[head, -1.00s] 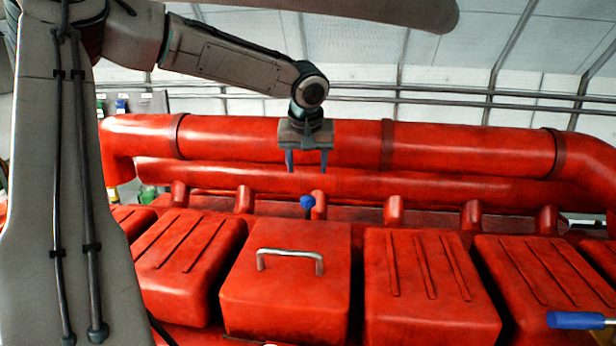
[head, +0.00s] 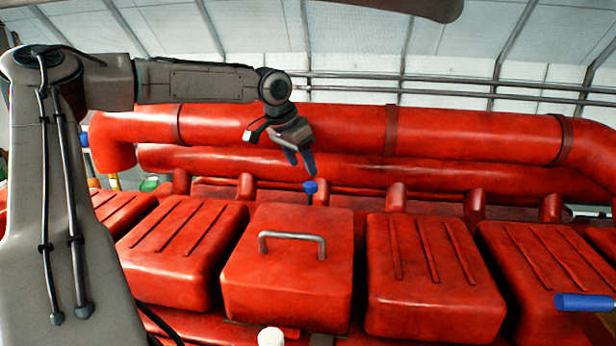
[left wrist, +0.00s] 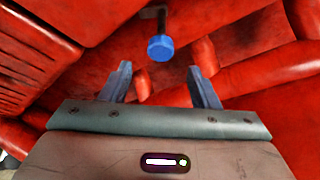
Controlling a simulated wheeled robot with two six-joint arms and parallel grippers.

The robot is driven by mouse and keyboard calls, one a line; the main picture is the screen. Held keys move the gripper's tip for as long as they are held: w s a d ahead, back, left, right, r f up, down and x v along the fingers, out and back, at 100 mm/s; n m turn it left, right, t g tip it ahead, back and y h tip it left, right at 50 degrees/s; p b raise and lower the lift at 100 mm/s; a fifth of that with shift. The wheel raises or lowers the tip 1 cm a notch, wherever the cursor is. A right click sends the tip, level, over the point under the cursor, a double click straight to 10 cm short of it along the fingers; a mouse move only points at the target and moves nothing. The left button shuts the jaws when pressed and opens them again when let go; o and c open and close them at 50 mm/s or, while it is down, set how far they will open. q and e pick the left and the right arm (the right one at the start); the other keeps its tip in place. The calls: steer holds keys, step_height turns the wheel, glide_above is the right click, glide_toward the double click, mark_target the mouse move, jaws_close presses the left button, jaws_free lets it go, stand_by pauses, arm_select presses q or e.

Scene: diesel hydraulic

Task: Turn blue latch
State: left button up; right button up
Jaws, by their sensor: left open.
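A blue latch knob (head: 311,187) sits behind the red box with the metal handle, below the red pipes. In the left wrist view the same blue knob (left wrist: 161,47) is at the end of a dark stem, just beyond the fingertips and about midway between them. My left gripper (head: 303,169) is open, with its fingers pointing down just above and left of the knob in the head view. In the left wrist view its fingers (left wrist: 160,72) are apart with nothing between them. My right gripper is not in view.
A red box with a metal handle (head: 290,280) stands in front of the knob, between ribbed red covers (head: 430,280). Large red pipes (head: 340,130) run behind. A blue-handled bar (head: 587,302) is at the far right. A white cap (head: 271,336) shows at the bottom edge.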

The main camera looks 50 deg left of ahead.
mark_target(309, 184)
arm_select(q)
steer(key=p+x, duration=0.1)
steer(key=x, duration=0.3)
steer(key=shift+a+f, duration=0.1)
steer(key=shift+f, duration=0.05)
steer(key=shift+w+f+p, duration=0.3)
steer(key=shift+f, duration=0.55)
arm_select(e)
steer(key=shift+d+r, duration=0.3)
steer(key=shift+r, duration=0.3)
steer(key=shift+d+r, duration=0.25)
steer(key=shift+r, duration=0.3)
